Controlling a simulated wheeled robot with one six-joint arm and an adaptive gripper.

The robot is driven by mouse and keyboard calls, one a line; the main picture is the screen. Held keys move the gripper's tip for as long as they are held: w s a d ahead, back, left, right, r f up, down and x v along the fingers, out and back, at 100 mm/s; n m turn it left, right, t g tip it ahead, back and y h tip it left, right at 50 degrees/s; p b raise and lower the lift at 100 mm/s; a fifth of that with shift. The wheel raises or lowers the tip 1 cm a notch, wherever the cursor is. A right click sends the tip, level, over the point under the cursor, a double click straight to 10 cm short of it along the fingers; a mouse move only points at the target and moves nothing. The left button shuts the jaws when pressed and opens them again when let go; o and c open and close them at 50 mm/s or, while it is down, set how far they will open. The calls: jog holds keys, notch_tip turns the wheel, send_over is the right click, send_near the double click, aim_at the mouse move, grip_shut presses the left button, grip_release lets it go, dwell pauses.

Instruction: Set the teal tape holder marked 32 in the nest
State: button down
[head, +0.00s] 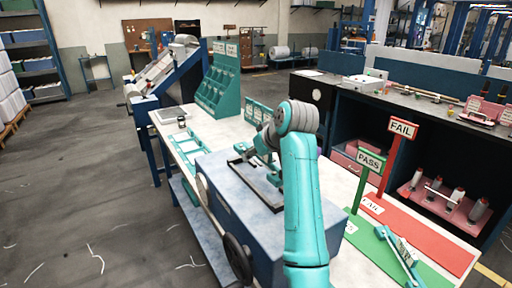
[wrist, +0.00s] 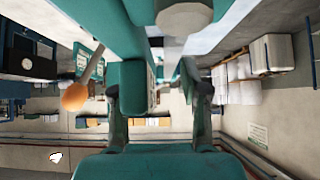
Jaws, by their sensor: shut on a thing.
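My gripper (head: 262,158) is over the grey-blue machine top in the head view, largely hidden by my own arm. In the wrist view its two dark fingers (wrist: 158,95) stand on either side of a teal block with a pale strip, the teal tape holder (wrist: 132,88). The gripper is shut on it. Its number cannot be read. The nest seems to be the dark frame (head: 268,193) on the machine top, beside and below the gripper and partly covered by the arm. I cannot tell whether the holder touches it.
An orange knob (wrist: 75,96) is left of the fingers in the wrist view. More labelled teal holders (head: 258,111) stand behind the arm. A teal rack (head: 218,85) stands further back.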

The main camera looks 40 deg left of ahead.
jog(key=shift+f, duration=1.25)
jog(key=shift+s+d+f, duration=0.1)
jog(key=shift+f, duration=1.35)
jog(key=shift+f, duration=0.25)
dwell(0.9)
jog(key=shift+r, duration=0.55)
dwell(0.4)
jog(key=shift+f, duration=0.15)
jog(key=shift+f, duration=0.1)
